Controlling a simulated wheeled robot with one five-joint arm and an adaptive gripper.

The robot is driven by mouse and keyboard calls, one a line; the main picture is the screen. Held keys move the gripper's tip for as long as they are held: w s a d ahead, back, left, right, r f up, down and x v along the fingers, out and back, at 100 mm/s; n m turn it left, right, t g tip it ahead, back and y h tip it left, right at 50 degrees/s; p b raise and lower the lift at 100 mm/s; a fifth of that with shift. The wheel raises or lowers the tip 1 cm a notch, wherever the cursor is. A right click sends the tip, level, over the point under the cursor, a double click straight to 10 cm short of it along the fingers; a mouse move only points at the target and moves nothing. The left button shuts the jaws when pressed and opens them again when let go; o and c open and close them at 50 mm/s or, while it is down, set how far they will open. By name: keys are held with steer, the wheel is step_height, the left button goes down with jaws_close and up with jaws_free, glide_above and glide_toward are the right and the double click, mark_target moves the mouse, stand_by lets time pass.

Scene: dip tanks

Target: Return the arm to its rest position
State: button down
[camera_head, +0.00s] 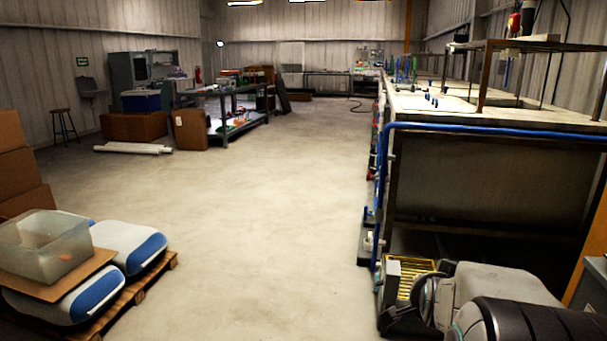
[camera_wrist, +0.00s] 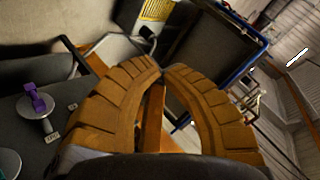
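My gripper (camera_wrist: 164,70) fills the middle of the wrist view. Its two tan, ribbed fingers curve inward and their tips come together, with no object seen held between them. In the head view my grey and black arm reaches in at the lower right, low beside the end of the tank line (camera_head: 470,180). The fingertips cannot be made out clearly there.
A grey box with a yellow grille (camera_head: 412,277) stands close to my arm; it also shows in the wrist view (camera_wrist: 157,10). A blue pipe (camera_head: 480,127) runs along the tank line. A pallet (camera_head: 140,295) with blue-white sacks is at left. The middle floor is clear.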

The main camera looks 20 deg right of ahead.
steer(key=a+r+n+y+p, duration=0.2)
steer(key=a+r+n+p, duration=0.3)
steer(key=a, duration=0.4)
steer(key=s+a+r+n+g+y+p, duration=0.2)
steer(key=s+a+r+n+p, duration=0.3)
steer(key=a, duration=0.4)
steer(key=s+a+r+n+g+y+p, duration=0.2)
steer(key=s+a+r+n+p, duration=0.3)
steer(key=s+a+n+p, duration=0.1)
steer(key=s+a+p, duration=0.1)
steer(key=s+a, duration=0.1)
steer(key=a, duration=0.1)
steer(key=shift+s+r+n+y, duration=0.3)
steer(key=shift+r+y, duration=0.05)
steer(key=shift+y, duration=0.05)
